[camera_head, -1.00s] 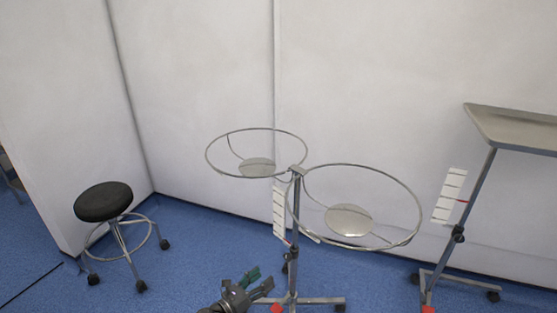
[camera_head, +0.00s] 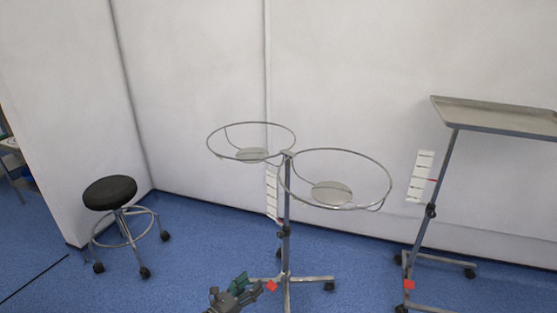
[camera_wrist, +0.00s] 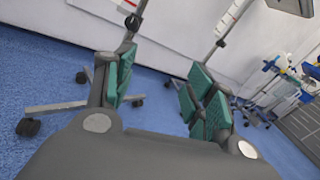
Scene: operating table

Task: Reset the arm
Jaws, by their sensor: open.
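My gripper (camera_head: 243,287) shows at the bottom of the head view, in front of the base of a double ring stand. In the wrist view my gripper (camera_wrist: 158,92) has its green-padded fingers spread apart with nothing between them. It is open and empty. Most of my arm is out of the head view.
The double ring stand (camera_head: 286,240) has two empty wire rings and a wheeled base near my gripper. A tray stand (camera_head: 490,116) is at the right and a black stool (camera_head: 110,193) at the left. White walls close off the back. Blue floor (camera_head: 190,240) lies clear between stool and stand.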

